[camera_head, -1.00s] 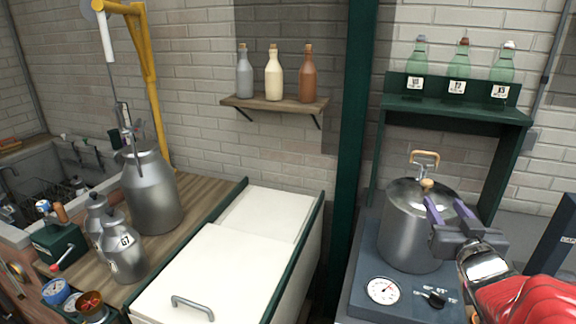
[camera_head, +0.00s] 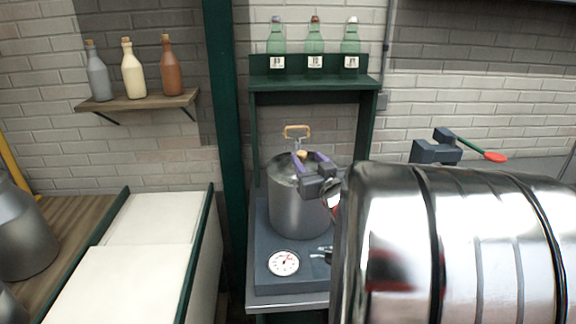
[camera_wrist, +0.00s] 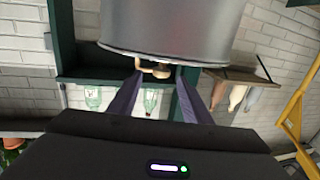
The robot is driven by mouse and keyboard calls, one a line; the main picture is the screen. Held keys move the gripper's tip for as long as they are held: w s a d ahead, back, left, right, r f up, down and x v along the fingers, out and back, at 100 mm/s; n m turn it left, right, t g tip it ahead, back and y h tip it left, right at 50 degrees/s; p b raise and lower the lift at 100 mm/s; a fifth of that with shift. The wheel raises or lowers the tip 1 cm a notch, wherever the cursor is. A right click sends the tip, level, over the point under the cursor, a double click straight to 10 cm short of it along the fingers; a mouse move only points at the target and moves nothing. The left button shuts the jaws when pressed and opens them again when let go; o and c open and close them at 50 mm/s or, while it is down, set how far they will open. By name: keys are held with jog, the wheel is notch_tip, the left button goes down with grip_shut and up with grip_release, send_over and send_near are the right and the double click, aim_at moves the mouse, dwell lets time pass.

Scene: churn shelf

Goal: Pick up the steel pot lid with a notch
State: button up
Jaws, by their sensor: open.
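The steel lid (camera_head: 283,170) sits on a tall steel pot (camera_head: 295,210) and has a small wooden knob (camera_head: 301,154). No notch can be made out. A wooden-gripped handle (camera_head: 297,128) rises behind the knob. My gripper (camera_head: 309,158) is open at the lid, its purple fingers near the knob; part of the lid is hidden behind them. In the wrist view, which is upside down, the knob (camera_wrist: 162,73) lies between the fingertips (camera_wrist: 158,76), without visible grip, and the pot (camera_wrist: 170,25) fills the top.
The pot stands on a grey unit with a dial (camera_head: 283,263). A green rack (camera_head: 312,84) with green bottles stands behind it. A wall shelf (camera_head: 140,102) with three bottles is at left. A green post (camera_head: 222,130) stands left of the pot. A red-tipped lever (camera_head: 480,148) is at right.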

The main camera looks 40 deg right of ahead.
aim_at(303, 155)
jog(key=shift+x, duration=2.6)
jog(key=shift+a, duration=0.1)
jog(key=shift+c, duration=0.2)
grip_shut()
